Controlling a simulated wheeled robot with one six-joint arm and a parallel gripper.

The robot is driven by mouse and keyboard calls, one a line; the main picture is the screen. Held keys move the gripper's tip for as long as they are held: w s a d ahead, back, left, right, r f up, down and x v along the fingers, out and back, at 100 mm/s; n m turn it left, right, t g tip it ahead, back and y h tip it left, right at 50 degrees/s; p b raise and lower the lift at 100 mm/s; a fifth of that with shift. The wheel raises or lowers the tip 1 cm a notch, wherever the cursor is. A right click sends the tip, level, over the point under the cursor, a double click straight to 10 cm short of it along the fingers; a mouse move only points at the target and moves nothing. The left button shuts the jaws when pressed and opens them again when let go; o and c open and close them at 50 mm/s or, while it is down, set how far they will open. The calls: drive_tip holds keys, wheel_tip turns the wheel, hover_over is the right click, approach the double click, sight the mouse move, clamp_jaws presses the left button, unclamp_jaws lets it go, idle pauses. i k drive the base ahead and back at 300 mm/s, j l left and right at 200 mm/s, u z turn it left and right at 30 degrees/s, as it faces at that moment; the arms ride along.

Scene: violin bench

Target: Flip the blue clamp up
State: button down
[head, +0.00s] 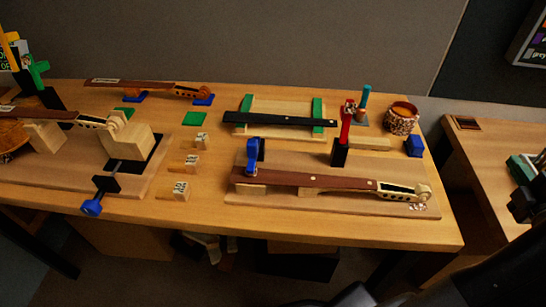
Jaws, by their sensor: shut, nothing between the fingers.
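The blue clamp (254,152) stands at the left end of a brown violin neck (310,180) on the right-hand work board. Its lower part reaches down to the neck; I cannot tell whether it presses on it. A red clamp (346,122) with a black base stands upright behind the middle of the same neck. The neck's pale scroll end (405,193) points right. My gripper is not clearly in view; a dark part of my arm fills the lower right corner.
A vise with a blue knob (92,207) juts over the bench's front edge at left. Numbered wooden blocks (180,190) stand between the boards. A black fingerboard (280,119) lies behind. A round pot (401,118) and a blue block (414,147) stand at right.

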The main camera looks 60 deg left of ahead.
sight(253, 146)
drive_tip(key=k+j, duration=0.3)
drive_tip(key=k, duration=0.15)
drive_tip(key=k+j, duration=0.3)
drive_tip(key=k, duration=0.15)
drive_tip(key=k+j, duration=0.3)
drive_tip(key=k, duration=0.15)
drive_tip(key=k+j+z, duration=0.1)
drive_tip(key=k+j, duration=0.25)
drive_tip(key=k+l, duration=0.05)
drive_tip(key=k, duration=0.05)
